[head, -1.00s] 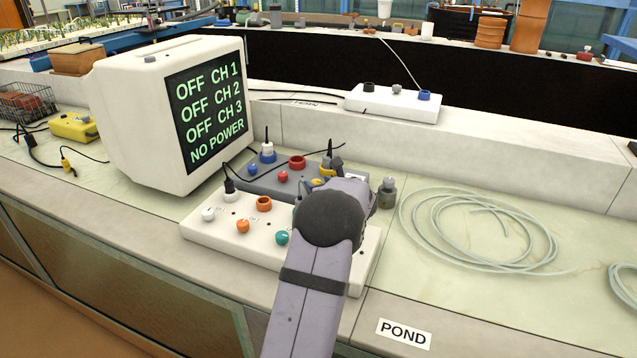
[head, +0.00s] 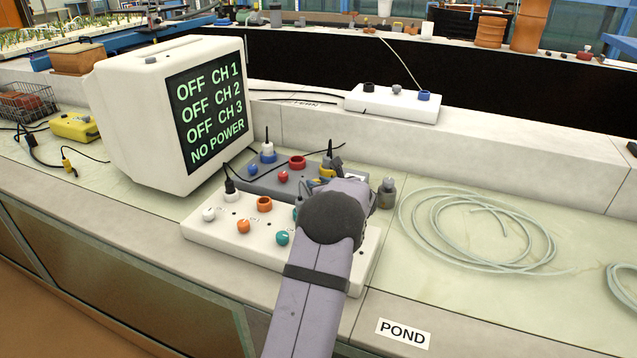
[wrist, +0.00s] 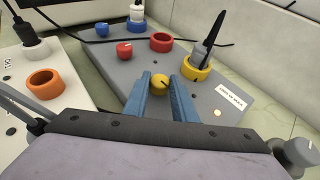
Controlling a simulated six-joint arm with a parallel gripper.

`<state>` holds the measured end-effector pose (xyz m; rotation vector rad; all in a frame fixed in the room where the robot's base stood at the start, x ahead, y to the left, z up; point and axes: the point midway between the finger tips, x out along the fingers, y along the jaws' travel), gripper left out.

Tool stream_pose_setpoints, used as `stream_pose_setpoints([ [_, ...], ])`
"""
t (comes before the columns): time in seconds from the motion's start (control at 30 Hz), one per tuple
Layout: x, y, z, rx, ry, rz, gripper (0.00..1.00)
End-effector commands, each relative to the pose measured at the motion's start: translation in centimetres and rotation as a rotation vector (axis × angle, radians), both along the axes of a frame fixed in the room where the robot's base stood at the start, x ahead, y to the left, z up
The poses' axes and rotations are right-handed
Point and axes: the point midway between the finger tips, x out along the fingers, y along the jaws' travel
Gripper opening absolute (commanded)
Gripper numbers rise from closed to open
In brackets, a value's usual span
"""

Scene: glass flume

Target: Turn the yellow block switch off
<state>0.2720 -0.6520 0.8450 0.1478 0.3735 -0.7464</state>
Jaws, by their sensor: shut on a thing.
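A yellow knob (wrist: 159,82) stands on a grey block (wrist: 120,72) in the wrist view, in a row with a blue and a red knob. A dark mark shows on its top. My gripper (wrist: 161,88) has its blue fingers on both sides of the yellow knob and is shut on it. In the head view my arm hides most of the yellow knob. The monitor (head: 210,105) reads OFF for CH 1, CH 2 and CH 3, with NO POWER below.
A white block (head: 215,235) with knobs lies in front of the grey one.

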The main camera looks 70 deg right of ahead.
Motion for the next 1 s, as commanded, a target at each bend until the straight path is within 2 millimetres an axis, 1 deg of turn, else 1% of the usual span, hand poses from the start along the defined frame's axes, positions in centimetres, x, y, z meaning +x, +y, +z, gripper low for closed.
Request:
stream_pose_setpoints([
  [0.03, -0.09, -0.18, 0.4, -0.003, 0.0, 0.012, 0.02],
  [0.23, -0.17, -0.37, 0.68, -0.006, -0.002, 0.092, 0.02],
  [0.5, -0.18, -0.56, 0.65, -0.008, -0.005, 0.214, 0.02],
  [1.0, -0.1, -1.03, 0.52, -0.013, -0.013, 0.386, 0.02],
])
